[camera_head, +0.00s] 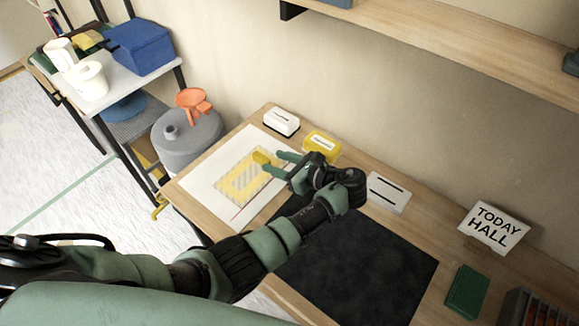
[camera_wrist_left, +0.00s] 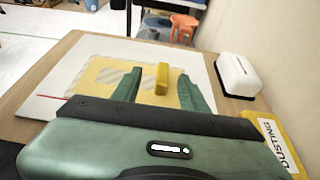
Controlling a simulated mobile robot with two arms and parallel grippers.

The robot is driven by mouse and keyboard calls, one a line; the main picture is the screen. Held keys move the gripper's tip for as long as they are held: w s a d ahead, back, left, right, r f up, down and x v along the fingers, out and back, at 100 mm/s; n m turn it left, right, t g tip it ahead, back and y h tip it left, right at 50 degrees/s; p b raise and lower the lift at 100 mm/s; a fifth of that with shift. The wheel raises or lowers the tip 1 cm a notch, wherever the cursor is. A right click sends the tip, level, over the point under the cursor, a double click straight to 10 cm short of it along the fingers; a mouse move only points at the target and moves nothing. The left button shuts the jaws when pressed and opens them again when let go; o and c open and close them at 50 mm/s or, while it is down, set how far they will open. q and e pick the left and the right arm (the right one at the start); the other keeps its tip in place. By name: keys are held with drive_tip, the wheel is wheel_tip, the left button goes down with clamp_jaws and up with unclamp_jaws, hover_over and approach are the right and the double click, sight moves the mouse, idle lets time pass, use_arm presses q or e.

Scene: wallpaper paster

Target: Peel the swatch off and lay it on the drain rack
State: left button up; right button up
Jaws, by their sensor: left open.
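The swatch (camera_head: 240,178), yellow with a striped grey and cream area, lies flat on a white sheet (camera_head: 213,198) on the wooden table. It also shows in the left wrist view (camera_wrist_left: 97,75). A small yellow block or tab (camera_head: 261,157) stands up at the swatch's right end. My left gripper (camera_head: 271,163) is open, with its two green fingers reaching toward the tab. In the left wrist view the tab (camera_wrist_left: 162,78) appears between the fingers; contact cannot be told. A dark slatted rack (camera_head: 516,306), possibly the drain rack, is partly cut off at the lower right. My right gripper is not in view.
A black mat (camera_head: 370,270) covers the table's middle. A white box (camera_head: 281,122), a yellow labelled box (camera_head: 321,145), a slotted grey block (camera_head: 388,193) and a "TODAY HALL" sign (camera_head: 492,228) line the wall side. A green block (camera_head: 466,291) lies near the rack.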

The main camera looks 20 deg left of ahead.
sight(262, 157)
use_arm(q)
drive_tip(key=shift+w+d+f, duration=0.2)
drive_tip(key=shift+w+f, duration=0.05)
drive_tip(key=shift+f, duration=0.35)
drive_tip(key=shift+w+a+f, duration=0.1)
drive_tip(key=shift+w, duration=0.15)
drive_tip(key=x, duration=0.7)
drive_tip(key=shift+s+a, duration=0.15)
drive_tip(key=shift+a, duration=0.05)
clamp_jaws()
